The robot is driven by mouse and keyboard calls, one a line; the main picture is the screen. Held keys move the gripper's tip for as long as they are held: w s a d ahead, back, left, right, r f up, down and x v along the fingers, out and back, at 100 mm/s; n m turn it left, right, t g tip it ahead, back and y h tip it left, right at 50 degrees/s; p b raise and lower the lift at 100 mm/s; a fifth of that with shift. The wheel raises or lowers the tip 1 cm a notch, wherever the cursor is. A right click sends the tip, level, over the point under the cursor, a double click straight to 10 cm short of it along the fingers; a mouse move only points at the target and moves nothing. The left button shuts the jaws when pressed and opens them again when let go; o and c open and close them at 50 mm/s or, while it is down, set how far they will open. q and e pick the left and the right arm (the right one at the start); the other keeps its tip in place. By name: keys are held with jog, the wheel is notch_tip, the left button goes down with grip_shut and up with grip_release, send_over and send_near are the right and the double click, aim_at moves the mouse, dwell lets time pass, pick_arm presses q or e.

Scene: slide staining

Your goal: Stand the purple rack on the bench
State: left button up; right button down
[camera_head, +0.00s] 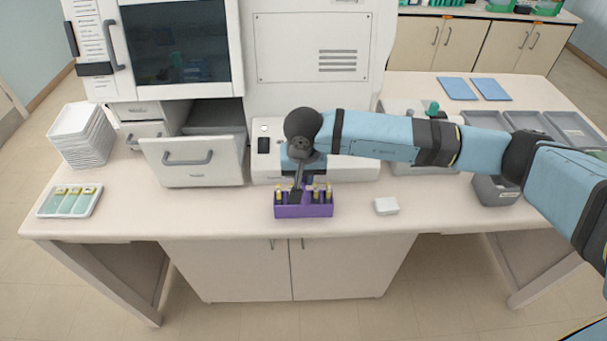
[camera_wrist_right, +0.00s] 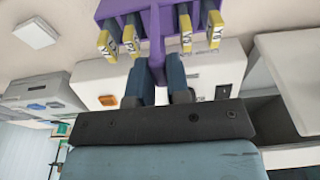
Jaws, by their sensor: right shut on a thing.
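The purple rack (camera_head: 303,211) is upright near the front edge of the bench (camera_head: 225,215), in front of the white machine. It holds several slides with yellow ends. My right gripper (camera_head: 299,187) points down from above and is shut on the rack's upright handle. In the right wrist view the rack (camera_wrist_right: 157,30) fills the top middle, with its handle between the fingers of my right gripper (camera_wrist_right: 158,72). I cannot tell whether the rack's base touches the bench. My left gripper is not in view.
A small white box (camera_head: 386,206) lies right of the rack. A grey bin (camera_head: 495,191) stands further right. An open drawer (camera_head: 194,162) is at left, near stacked white trays (camera_head: 82,135) and a slide tray (camera_head: 69,200). The bench between that tray and the rack is clear.

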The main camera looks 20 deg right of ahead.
jog(key=c, duration=1.1)
grip_release()
